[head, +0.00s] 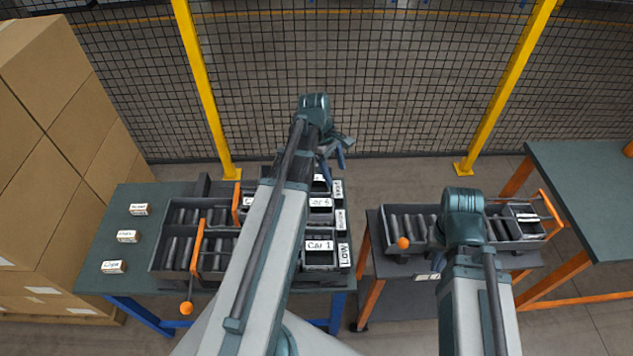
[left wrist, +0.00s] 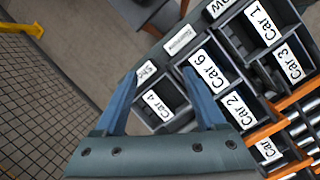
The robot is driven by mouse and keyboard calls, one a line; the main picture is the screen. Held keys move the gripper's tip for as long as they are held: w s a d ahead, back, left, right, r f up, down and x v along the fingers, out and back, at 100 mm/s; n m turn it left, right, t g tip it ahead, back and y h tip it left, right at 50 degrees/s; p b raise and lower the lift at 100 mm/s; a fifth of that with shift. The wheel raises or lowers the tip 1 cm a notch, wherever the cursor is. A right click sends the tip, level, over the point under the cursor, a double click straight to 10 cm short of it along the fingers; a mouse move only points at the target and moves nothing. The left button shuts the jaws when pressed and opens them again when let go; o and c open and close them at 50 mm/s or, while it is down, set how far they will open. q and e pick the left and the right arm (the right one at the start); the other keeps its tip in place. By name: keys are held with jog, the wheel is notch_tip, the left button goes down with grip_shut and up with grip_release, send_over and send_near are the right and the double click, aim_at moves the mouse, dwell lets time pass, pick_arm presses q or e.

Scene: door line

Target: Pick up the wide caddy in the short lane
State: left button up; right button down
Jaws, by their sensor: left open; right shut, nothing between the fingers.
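A rack of lanes holding dark caddies with white Car labels stands on the left table. In the left wrist view the Short lane label (left wrist: 147,72) is partly covered by a finger. The caddy behind it is labelled Car 4 (left wrist: 157,105); its width cannot be judged. Car 6 (left wrist: 210,70) is in the neighbouring lane, and Car 1 (left wrist: 262,24) is beyond that. My left gripper (head: 341,160) is open and empty above the far end of the rack; its fingers also show in the left wrist view (left wrist: 160,88).
The left table (head: 98,272) also carries several small labelled blocks. A cart (head: 400,292) with a dark tray (head: 396,220) stands to its right. A workbench (head: 600,190) is at far right, boxes (head: 45,120) at left. A mesh fence (head: 330,60) closes the back.

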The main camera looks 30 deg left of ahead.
pick_arm(q)
jog(key=w+a+r+n+t+h, duration=0.1)
jog(key=a+n+t, duration=0.1)
jog(key=a+n, duration=0.8)
jog(key=m+b, duration=0.2)
jog(key=b, duration=0.5)
send_over(315, 178)
jog(key=a, duration=0.1)
jog(key=f, duration=0.7)
jog(key=shift+s+a+f, duration=0.1)
jog(key=shift+a+f, duration=0.05)
jog(key=shift+a, duration=0.05)
jog(key=shift+d+f+b, duration=0.1)
jog(key=shift+f+b, duration=0.1)
jog(key=shift+b, duration=0.2)
jog(key=shift+m, duration=0.3)
jog(key=f+b, duration=0.2)
jog(key=d+f+b, duration=0.1)
jog(key=f+b, duration=0.1)
jog(key=shift+f+b, duration=0.3)
jog(key=shift+w+d+f+g+b, duration=0.15)
jog(key=shift+w+f+g+b, duration=0.05)
jog(key=shift+f+g+b, duration=0.1)
jog(key=shift+r, duration=0.1)
